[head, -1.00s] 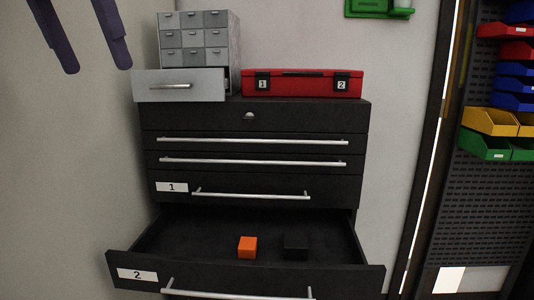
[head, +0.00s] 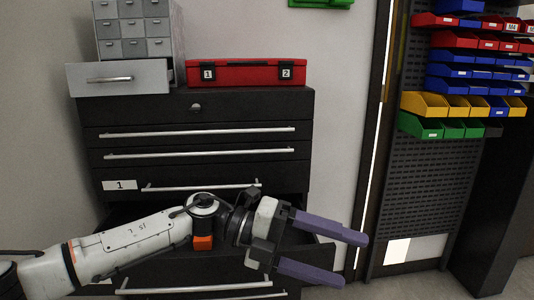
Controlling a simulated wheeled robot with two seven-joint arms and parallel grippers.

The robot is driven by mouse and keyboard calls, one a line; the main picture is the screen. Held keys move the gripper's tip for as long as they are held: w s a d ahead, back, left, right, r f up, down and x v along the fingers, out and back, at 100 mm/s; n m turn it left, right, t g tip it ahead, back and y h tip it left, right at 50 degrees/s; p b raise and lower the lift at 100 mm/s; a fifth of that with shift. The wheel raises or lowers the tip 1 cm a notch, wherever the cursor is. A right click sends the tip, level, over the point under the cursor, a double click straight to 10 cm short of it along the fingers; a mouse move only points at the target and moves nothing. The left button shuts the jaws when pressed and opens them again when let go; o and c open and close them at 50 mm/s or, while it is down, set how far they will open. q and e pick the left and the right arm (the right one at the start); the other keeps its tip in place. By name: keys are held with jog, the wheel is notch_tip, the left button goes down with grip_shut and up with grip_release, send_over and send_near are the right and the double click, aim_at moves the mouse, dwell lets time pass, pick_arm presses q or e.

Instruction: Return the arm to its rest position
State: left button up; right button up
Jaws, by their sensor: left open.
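My left arm comes in from the left and stretches across the front of the black drawer cabinet (head: 200,106). My left gripper (head: 353,260) is open, with its two purple fingers pointing right. Nothing is between the fingers. The gripper appears in front of the right end of the open lower drawer (head: 200,274). An orange block (head: 203,243) shows just below my arm's joint, partly hidden. My arm covers most of the drawer's inside, and the black block is hidden. My right gripper is not in view.
A red case (head: 246,74) and a grey small-drawer unit (head: 133,38) with one pulled-out drawer (head: 118,78) stand on the cabinet. At right is a pegboard rack (head: 432,175) with coloured bins (head: 462,105). Floor shows at the lower right.

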pick_arm(q)
jog(key=a+f+n+t+y, duration=0.2)
jog(key=a+f+n+t, duration=0.3)
jog(key=f+n+t, duration=0.75)
jog(key=a+f+n+t+y, duration=0.3)
jog(key=a+f+n+t, duration=0.4)
jog(key=n, duration=1)
jog(key=s+a+f+n+g+y, duration=0.3)
jog(key=s+a+f+n+g, duration=0.1)
jog(key=s+a+f, duration=0.4)
jog(key=s+a+f+n+g+y, duration=0.3)
jog(key=s+a+f, duration=0.5)
jog(key=s+f, duration=0.4)
notch_tip(320, 180, down, 2)
jog(key=shift+f+n+g+y, duration=0.15)
jog(key=shift+n+g+y, duration=0.2)
jog(key=shift+n+y, duration=0.35)
jog(key=shift+a, duration=0.1)
